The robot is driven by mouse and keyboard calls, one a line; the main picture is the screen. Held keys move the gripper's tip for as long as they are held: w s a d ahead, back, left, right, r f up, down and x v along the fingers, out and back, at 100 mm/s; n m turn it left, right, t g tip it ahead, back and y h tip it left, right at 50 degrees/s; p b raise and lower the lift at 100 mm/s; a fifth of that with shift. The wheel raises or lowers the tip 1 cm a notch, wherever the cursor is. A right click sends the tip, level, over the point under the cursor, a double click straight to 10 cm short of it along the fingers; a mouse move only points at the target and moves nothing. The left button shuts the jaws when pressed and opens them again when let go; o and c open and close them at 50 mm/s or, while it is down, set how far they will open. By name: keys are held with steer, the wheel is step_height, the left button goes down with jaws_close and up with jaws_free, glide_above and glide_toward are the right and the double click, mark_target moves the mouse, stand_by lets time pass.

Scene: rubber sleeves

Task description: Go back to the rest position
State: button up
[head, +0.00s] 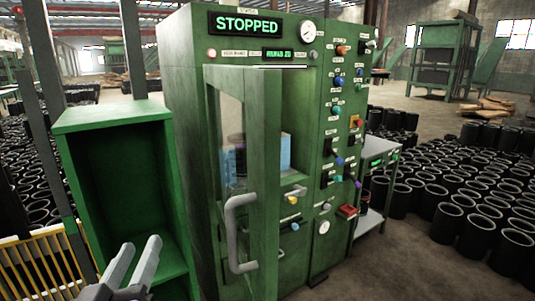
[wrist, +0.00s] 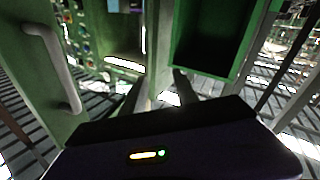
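My gripper (head: 133,262) is at the lower left of the head view, in front of the open green box. Its two pale fingers stand apart with nothing visible between them. In the wrist view the gripper's fingers (wrist: 158,92) also show apart, with the green machine to the left and the green box to the right. The rest position itself is not marked in either view.
The green machine (head: 185,110) reads STOPPED. Its glazed door (head: 262,160) with a grey handle (head: 232,225) stands ajar, close to my gripper's right. The green box (head: 115,120) is at left. A yellow railing (head: 35,265) and many black sleeves (head: 450,222) lie around.

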steer(key=s+d+f+n+g+y+p, duration=0.1)
steer(key=s+d+f+n+y, duration=0.1)
steer(key=s+d+f+y, duration=0.35)
steer(key=s+d+f+n+g+y, duration=0.25)
steer(key=d+f, duration=0.35)
steer(key=f, duration=0.3)
steer(key=s+d+f+m+h+p, duration=0.1)
steer(key=s+d+m+h, duration=0.3)
steer(key=s+d, duration=0.8)
steer(key=s+d+f+m+h+p, duration=0.2)
steer(key=s+d+m+h, duration=0.3)
steer(key=s+d, duration=0.8)
steer(key=d, duration=0.4)
steer(key=shift+s+f+h, duration=0.2)
steer(key=shift+f+h, duration=0.1)
steer(key=shift+g, duration=0.25)
